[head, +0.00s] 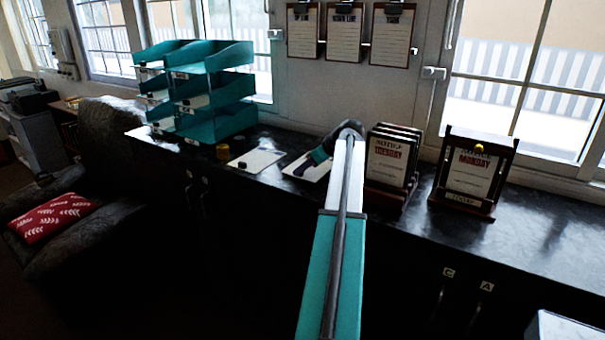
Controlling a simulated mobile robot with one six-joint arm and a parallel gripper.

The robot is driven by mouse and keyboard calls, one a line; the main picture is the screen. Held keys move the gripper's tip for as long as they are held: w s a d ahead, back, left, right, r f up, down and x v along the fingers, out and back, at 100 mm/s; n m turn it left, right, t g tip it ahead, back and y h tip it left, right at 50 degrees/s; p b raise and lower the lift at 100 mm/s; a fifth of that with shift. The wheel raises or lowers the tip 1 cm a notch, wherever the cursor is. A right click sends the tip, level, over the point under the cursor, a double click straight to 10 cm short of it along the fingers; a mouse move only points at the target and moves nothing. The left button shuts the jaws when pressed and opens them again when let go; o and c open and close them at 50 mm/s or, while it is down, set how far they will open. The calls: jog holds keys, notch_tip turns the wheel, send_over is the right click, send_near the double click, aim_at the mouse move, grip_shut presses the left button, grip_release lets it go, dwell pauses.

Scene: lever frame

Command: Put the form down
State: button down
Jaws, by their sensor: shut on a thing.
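My arm reaches out over the dark counter from the bottom centre. My gripper (313,160), teal and dark, is at its far end, small and partly hidden by the arm. It is shut on a white form (318,174), at or by a dark piece on the sheet. The form is at or just above the counter top; I cannot tell whether it touches. Another white form (263,159), with a small dark knob, lies flat on the counter just to the left.
A rack of notices (391,165) and a framed Monday notice (472,175) stand to the right. Clipboards (344,35) hang behind. The counter's right part is clear.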

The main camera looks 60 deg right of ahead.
jog(key=shift+r+b, duration=0.4)
jog(key=shift+r, duration=0.55)
jog(key=a+r+b, duration=0.1)
jog(key=a+b, duration=0.3)
jog(key=a, duration=1.2)
jog(key=shift+w+r, duration=0.35)
jog(key=shift+w, duration=0.05)
jog(key=w+a+f, duration=0.4)
jog(key=w+a, duration=0.7)
jog(key=w+a+f, duration=0.3)
jog(key=w+a, duration=0.7)
jog(key=a, duration=0.2)
jog(key=w+a+f, duration=0.2)
jog(key=a, duration=0.8)
jog(key=w+a+f, duration=0.3)
jog(key=a, duration=0.7)
jog(key=w+a+f, duration=0.3)
jog(key=a, duration=0.7)
jog(key=shift+a, duration=0.2)
jog(key=shift+r, duration=0.1)
